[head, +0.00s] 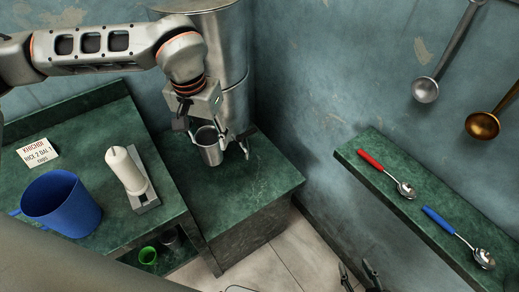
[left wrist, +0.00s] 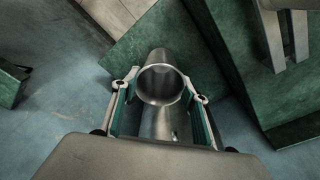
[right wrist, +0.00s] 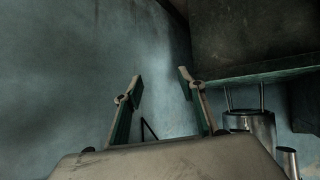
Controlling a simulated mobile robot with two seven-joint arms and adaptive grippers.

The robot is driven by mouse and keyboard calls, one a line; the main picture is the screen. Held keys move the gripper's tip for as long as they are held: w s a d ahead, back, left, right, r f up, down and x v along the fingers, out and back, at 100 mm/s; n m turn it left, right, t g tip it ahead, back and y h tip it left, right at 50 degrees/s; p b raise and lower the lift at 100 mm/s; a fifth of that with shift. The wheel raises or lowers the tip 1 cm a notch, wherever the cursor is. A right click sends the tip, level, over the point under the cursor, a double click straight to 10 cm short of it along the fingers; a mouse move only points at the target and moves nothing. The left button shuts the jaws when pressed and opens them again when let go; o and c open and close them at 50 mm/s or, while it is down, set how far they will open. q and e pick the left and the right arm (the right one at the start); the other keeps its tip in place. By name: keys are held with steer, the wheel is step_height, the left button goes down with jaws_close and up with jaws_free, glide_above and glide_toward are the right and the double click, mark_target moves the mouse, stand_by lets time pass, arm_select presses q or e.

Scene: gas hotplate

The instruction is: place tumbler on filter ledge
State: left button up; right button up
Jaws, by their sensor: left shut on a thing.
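The tumbler (head: 210,150) is a plain steel cup, held roughly upright over the green filter ledge (head: 262,180), in front of the tall steel filter (head: 232,65). I cannot tell whether its base touches the ledge. My left gripper (head: 213,139) is shut on the tumbler, with a finger on either side. In the left wrist view the tumbler (left wrist: 160,85) sits between the fingers, its open mouth showing. My right gripper (right wrist: 161,85) is open and empty; in the head view only its tips (head: 359,276) show at the bottom edge.
A blue mug (head: 62,203), a white cylinder on a grey base (head: 128,170) and a paper note (head: 38,152) are on the left counter. A right shelf (head: 425,215) holds red-handled and blue-handled spoons. Two ladles hang on the wall.

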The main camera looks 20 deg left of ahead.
arm_select(q)
steer(key=w+f+m+b, duration=0.1)
steer(key=f, duration=0.7)
steer(key=w+f+m+b, duration=0.1)
steer(key=w+f+m, duration=0.1)
steer(key=f, duration=0.6)
steer(key=w+f+m+b, duration=0.1)
steer(key=f+m+b, duration=0.1)
steer(key=f, duration=0.6)
steer(key=shift+w+d+f+h, duration=0.2)
steer(key=shift+w+f+h, duration=0.05)
steer(key=shift+h, duration=0.05)
steer(key=shift+f, duration=0.3)
steer(key=shift+w, duration=0.1)
arm_select(e)
steer(key=shift+w+d+f, duration=0.2)
steer(key=shift+f, duration=0.4)
steer(key=shift+w+d+f, duration=0.15)
steer(key=shift+d+f, duration=0.05)
steer(key=shift+f, duration=0.35)
arm_select(q)
steer(key=o, duration=1.1)
steer(key=shift+f, duration=0.1)
arm_select(e)
steer(key=shift+s+f, duration=0.1)
steer(key=shift+s, duration=0.05)
